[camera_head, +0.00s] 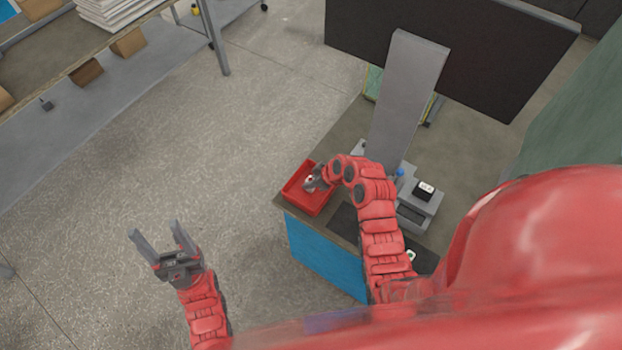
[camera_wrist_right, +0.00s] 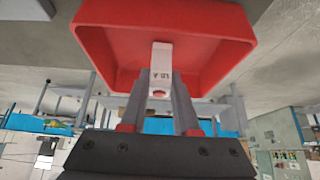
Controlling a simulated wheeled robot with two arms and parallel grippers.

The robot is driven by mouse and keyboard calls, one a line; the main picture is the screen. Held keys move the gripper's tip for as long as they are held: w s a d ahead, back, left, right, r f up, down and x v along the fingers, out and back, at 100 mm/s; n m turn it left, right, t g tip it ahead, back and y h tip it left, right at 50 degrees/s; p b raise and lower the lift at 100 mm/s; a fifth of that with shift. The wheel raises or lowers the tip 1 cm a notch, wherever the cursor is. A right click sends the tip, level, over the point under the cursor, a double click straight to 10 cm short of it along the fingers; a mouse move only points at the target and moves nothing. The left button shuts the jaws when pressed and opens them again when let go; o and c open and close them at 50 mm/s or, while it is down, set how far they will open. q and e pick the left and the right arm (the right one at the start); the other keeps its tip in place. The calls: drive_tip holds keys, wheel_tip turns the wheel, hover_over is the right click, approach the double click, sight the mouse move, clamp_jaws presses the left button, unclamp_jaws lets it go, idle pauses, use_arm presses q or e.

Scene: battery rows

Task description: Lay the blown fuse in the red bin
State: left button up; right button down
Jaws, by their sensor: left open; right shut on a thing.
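The red bin (camera_head: 296,203) stands at the left corner of the desk; it also fills the top of the right wrist view (camera_wrist_right: 100,40). My right gripper (camera_head: 314,181) is over the bin, shut on a white fuse. In the right wrist view the fuse (camera_wrist_right: 161,58) shows dark marking and a red spot between the fingers (camera_wrist_right: 163,88), in front of the bin's inside. I cannot tell whether the fuse touches the bin floor. My left gripper (camera_head: 160,238) is open and empty above the floor, left of the desk.
On the desk (camera_head: 345,135) a grey device (camera_head: 412,212) with a black-and-white block (camera_head: 425,190) stands right of my right arm. A dark mat (camera_head: 343,220) lies in front. A large monitor (camera_head: 480,60) stands behind. Open floor lies to the left.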

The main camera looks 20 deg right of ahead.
drive_tip(key=shift+f, duration=0.15)
drive_tip(key=c, duration=0.7)
unclamp_jaws()
drive_tip(key=shift+o, duration=0.2)
